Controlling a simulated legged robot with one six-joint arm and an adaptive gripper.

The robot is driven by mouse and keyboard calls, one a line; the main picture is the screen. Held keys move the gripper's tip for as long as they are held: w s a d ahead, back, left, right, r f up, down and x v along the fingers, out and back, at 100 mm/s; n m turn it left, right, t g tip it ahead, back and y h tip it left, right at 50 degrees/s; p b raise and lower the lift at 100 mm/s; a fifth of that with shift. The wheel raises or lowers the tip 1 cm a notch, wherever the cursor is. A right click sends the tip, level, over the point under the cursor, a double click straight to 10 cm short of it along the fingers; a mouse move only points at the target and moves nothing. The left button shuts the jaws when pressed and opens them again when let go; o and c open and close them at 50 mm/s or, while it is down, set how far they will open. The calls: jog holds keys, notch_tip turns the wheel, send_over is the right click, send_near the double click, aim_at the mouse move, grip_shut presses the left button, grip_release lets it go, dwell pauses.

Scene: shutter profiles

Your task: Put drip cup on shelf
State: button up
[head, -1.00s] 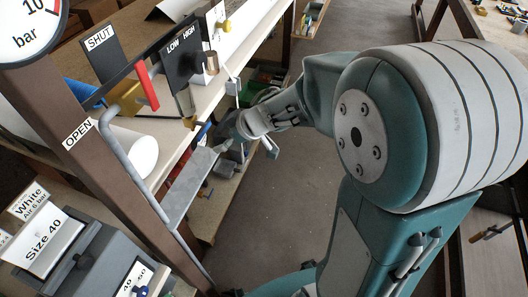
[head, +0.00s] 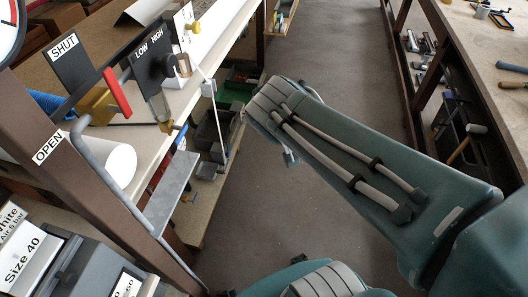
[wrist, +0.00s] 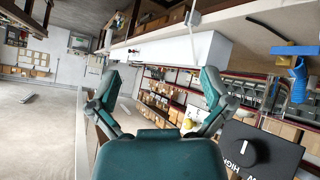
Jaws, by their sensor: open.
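I cannot make out a drip cup with certainty. A small metallic cylinder (head: 183,65) beside the LOW/HIGH plate (head: 153,62) on the bench in the head view may be it, or may be a fitting. A bare grey metal ledge (head: 170,190) sticks out below the bench edge, beside the bent grey pipe. A lower wooden shelf (head: 197,222) runs under the bench. My gripper (wrist: 160,100) is open in the wrist view, with nothing between its fingers. In the head view my forearm points up and left over the floor, and the gripper's fingers are hidden behind it.
A red lever (head: 117,92) and a brown post stand at the left. Grey and green bins (head: 212,130) sit under the bench. A second bench (head: 485,60) with tools is at the right. The aisle floor (head: 325,75) between is clear.

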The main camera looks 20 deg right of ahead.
jog(key=s+a+f+g+y, duration=0.2)
jog(key=s+a, duration=0.3)
jog(key=s, duration=0.6)
jog(key=shift+s+a+f+m+g+y, duration=0.2)
jog(key=shift+f+m+g+y, duration=0.1)
jog(key=shift+g+y, duration=0.4)
jog(key=shift+d, duration=0.1)
jog(key=shift+d, duration=0.25)
